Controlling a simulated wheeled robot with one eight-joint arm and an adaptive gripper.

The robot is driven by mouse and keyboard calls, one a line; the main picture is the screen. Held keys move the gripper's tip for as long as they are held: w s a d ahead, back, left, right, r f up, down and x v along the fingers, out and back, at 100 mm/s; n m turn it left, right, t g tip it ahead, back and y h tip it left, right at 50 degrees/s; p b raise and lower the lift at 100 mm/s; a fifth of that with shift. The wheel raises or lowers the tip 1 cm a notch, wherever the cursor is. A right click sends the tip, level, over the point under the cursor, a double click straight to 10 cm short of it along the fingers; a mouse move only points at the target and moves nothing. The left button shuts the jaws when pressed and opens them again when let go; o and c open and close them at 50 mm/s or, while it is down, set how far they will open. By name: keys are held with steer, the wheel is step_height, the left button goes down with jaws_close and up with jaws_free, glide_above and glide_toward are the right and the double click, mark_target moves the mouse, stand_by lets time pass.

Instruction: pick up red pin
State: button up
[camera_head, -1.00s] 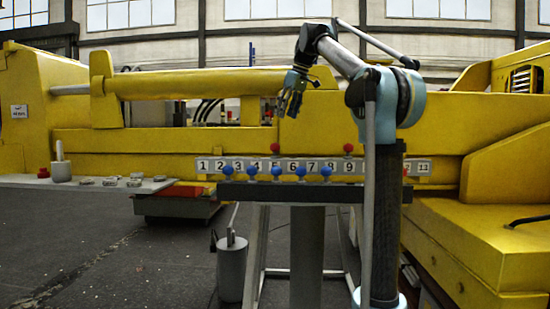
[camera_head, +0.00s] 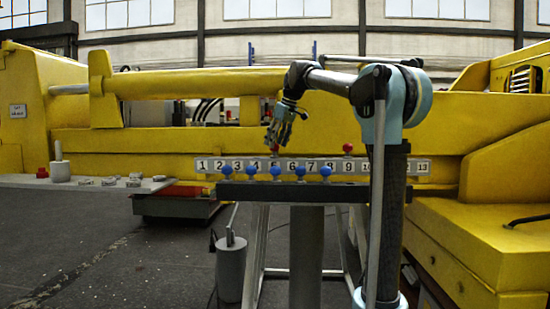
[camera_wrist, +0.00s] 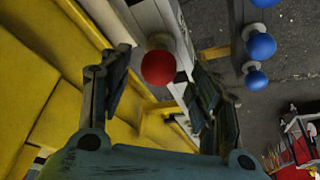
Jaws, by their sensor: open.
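A red pin with a round head (camera_wrist: 158,66) sits on the pale strip in the wrist view, between the fingers of my gripper. In the head view its head (camera_head: 275,154) is at the numbered strip (camera_head: 330,167), near number 5, partly hidden by the fingertips. My gripper (camera_head: 272,140) points down just above it, open and empty, with a finger on each side of the pin. I cannot tell whether either finger touches it. Another red pin (camera_head: 348,148) stands farther right along the strip, near number 9.
Several blue pins (camera_head: 326,170) stand on a black bar (camera_head: 290,190) in front of the strip; some also show at the right of the wrist view (camera_wrist: 261,45). The yellow boom (camera_head: 190,141) runs behind. A grey side table (camera_head: 110,184) with small parts is at left.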

steer(key=x, duration=0.4)
steer(key=shift+d+f, duration=0.1)
steer(key=shift+d, duration=0.05)
steer(key=c, duration=1.3)
steer(key=shift+c, duration=0.2)
step_height(320, 180, up, 10)
steer(key=shift+r, duration=0.1)
step_height(320, 180, up, 7)
glide_above(275, 148)
steer(key=w, duration=0.2)
steer(key=shift+r, duration=0.2)
stand_by(0.6)
stand_by(0.4)
